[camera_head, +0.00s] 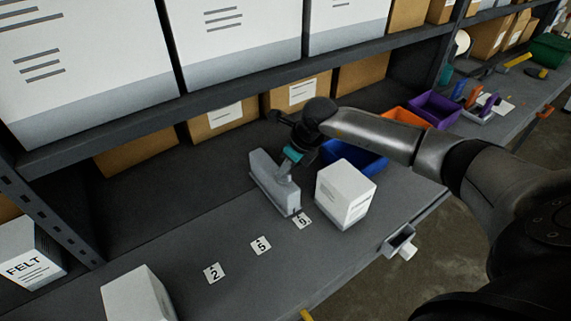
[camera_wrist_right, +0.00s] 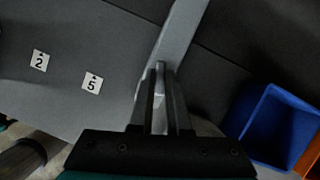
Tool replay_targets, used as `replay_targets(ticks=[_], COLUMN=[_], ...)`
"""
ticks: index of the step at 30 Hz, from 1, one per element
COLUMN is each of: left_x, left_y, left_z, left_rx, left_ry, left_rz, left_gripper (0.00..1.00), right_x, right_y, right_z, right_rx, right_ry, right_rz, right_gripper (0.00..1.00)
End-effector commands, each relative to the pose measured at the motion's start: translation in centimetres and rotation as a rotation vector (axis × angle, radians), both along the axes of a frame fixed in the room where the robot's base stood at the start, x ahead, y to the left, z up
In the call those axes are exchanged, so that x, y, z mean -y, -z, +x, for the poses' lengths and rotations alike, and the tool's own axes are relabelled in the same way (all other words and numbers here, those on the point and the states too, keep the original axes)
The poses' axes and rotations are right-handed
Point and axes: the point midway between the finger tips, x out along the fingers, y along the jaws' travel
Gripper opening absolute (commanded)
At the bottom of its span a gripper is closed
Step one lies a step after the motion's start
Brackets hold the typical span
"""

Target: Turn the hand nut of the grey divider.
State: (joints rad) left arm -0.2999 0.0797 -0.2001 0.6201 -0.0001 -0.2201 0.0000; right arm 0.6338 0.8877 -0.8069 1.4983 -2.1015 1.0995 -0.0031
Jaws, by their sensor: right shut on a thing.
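The grey divider (camera_head: 273,185) stands on the dark shelf surface, left of a white box; it also shows as a long grey bar in the right wrist view (camera_wrist_right: 183,30). My right gripper (camera_head: 286,174) reaches in from the right and is at the divider's right side. In the right wrist view its fingers (camera_wrist_right: 160,70) are close together against the divider, shut on its hand nut. The nut is mostly hidden between the fingers, so its turn angle cannot be read. My left gripper is not in view.
Number cards 2 (camera_head: 214,272), 5 (camera_head: 260,246) and 9 (camera_head: 302,221) lie along the front. A white box (camera_head: 345,195) and a blue bin (camera_head: 358,164) stand close to the right of the gripper. Another white box (camera_head: 138,297) is at the lower left. An upper shelf overhangs behind.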

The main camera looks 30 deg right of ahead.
Motion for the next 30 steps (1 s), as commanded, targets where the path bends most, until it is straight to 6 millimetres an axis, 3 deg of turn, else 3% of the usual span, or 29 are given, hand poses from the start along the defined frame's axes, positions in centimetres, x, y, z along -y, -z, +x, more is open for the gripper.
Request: replay_targets(ticks=[15,30], left_x=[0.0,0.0], left_y=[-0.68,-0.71], left_z=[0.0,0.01], left_rx=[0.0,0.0], left_ry=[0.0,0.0], left_rz=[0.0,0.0], left_gripper=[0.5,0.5], right_x=[-0.26,-0.27], right_y=[-0.12,-0.11], right_z=[0.02,0.03], right_rx=[0.002,0.001], right_ry=[0.307,0.353], right_rz=[0.002,0.003], right_gripper=[0.0,0.0])
